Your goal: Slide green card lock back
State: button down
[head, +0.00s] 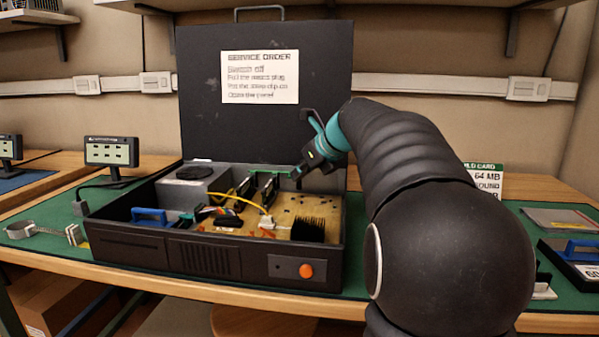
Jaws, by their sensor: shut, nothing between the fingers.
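A dark computer case (222,262) stands open on the bench with its lid raised. Inside, toward the back, dark upright cards (270,190) stand side by side. A thin green strip (268,172) runs along the top there, apparently part of the green card or its lock; it is too small to tell which. My gripper (299,173) is shut and empty, reaching in from the right at the strip's right end. I cannot tell whether it touches the strip. My arm and gripper hide part of the case's right rear.
A yellow cable (240,200), a blue-handled part (150,215) and a black finned block (307,230) sit inside the case. An orange button (306,271) is on its front. A small monitor (111,152) stands left; a metal clamp (40,231) lies on the green mat.

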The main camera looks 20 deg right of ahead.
jog(key=s, duration=0.1)
jog(key=s+d, duration=0.1)
jog(key=s, duration=0.1)
jog(key=s+r, duration=0.1)
jog(key=shift+s+d, duration=0.15)
jog(key=shift+d, duration=0.1)
jog(key=p+v, duration=0.1)
jog(key=v, duration=0.8)
jog(key=shift+a+f, duration=0.1)
